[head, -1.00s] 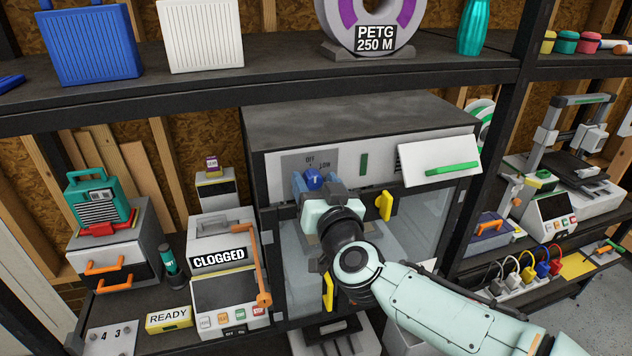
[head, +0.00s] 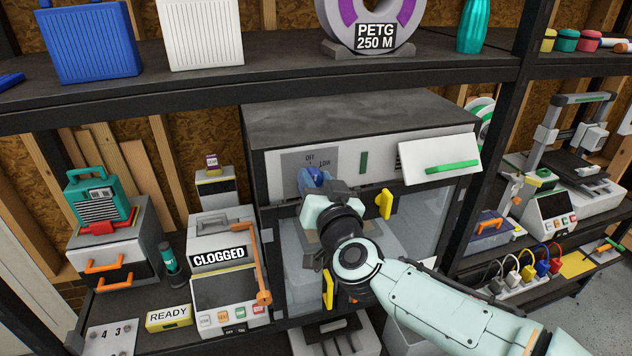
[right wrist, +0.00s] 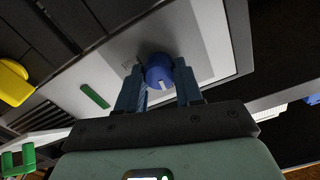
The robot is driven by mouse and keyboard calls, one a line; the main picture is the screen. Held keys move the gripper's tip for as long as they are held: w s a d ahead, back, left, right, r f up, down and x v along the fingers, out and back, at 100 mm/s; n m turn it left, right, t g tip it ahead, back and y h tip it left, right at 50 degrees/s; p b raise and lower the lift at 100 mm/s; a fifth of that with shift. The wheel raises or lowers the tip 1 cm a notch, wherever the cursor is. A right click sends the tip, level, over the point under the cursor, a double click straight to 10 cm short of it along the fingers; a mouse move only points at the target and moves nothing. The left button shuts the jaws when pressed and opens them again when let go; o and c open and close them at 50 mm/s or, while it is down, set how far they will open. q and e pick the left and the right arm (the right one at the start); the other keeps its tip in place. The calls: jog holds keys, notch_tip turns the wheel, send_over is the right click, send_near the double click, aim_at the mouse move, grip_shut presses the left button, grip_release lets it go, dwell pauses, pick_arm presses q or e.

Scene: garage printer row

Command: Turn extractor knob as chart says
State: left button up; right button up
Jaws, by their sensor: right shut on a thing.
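The blue extractor knob (head: 312,176) is on the light front panel of the dark-topped enclosure, under the OFF and LOW marks on a grey dial plate (head: 293,160). My right gripper (head: 320,184) is shut on the knob and sits tilted in front of it, hiding its lower part and the rest of the dial. In the right wrist view the knob (right wrist: 158,72) is between the two blue fingers, with a pale pointer mark on its face. I cannot read which mark it points to. I make out no chart for certain. My left gripper is not in view.
A yellow handle (head: 385,205) is close to the right of my right gripper on the enclosure's glass front. A white flap with a green bar (head: 452,167) juts out at right. A shelf edge (head: 400,66) runs above. The CLOGGED machine (head: 222,285) stands at left.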

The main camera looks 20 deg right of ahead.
jog(key=m+b, duration=0.1)
jog(key=m, duration=0.4)
jog(key=m+b, duration=0.1)
jog(key=m, duration=0.4)
jog(key=shift+f, duration=0.1)
jog(key=shift+m, duration=0.3)
dwell(0.3)
jog(key=o, duration=1)
jog(key=shift+o, duration=0.2)
jog(key=shift+d, duration=0.1)
jog(key=s, duration=1.3)
jog(key=shift+s+d, duration=0.2)
